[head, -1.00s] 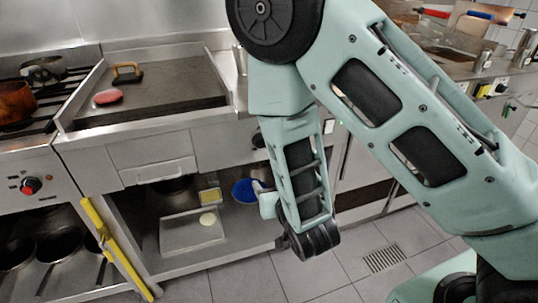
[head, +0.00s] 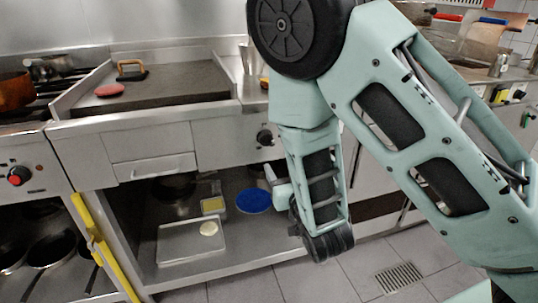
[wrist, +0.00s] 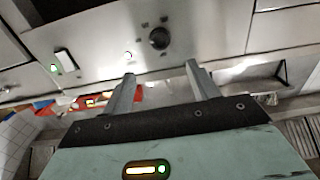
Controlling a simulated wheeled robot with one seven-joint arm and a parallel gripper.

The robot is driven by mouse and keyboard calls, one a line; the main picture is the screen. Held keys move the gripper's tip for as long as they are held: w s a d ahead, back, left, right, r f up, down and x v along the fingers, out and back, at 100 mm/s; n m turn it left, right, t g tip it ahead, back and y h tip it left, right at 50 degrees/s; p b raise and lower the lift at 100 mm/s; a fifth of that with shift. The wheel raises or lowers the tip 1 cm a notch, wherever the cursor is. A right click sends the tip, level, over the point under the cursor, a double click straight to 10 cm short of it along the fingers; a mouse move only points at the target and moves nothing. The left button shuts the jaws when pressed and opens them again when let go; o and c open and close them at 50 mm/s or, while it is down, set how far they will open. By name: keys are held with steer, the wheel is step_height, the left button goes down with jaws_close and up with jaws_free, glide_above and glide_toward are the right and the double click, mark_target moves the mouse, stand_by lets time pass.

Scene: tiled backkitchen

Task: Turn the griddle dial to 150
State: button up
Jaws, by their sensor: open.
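The griddle dial is a round black knob (head: 265,137) on the steel front panel below the right end of the griddle (head: 160,88). In the wrist view the dial (wrist: 159,38) is ahead of my fingers with small dark marks around it; its setting is too small to read. My gripper (wrist: 160,70) is open and empty, its two grey fingers on either side of the line to the dial and apart from it. In the head view my gripper's finger (head: 270,174) shows below the dial, and my arm hides part of the gripper.
A black-handled press (head: 130,70) and a red disc (head: 109,90) rest on the griddle. A stove with a red knob (head: 18,175) stands at left. The shelf below holds a tray (head: 175,245) and a blue round item (head: 253,200). A yellow bar (head: 95,235) stands at the shelf's left.

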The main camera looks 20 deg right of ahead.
mark_target(267, 140)
steer(key=w+b, duration=0.1)
steer(key=w, duration=1.2)
steer(key=shift+w+r, duration=0.1)
steer(key=c, duration=1)
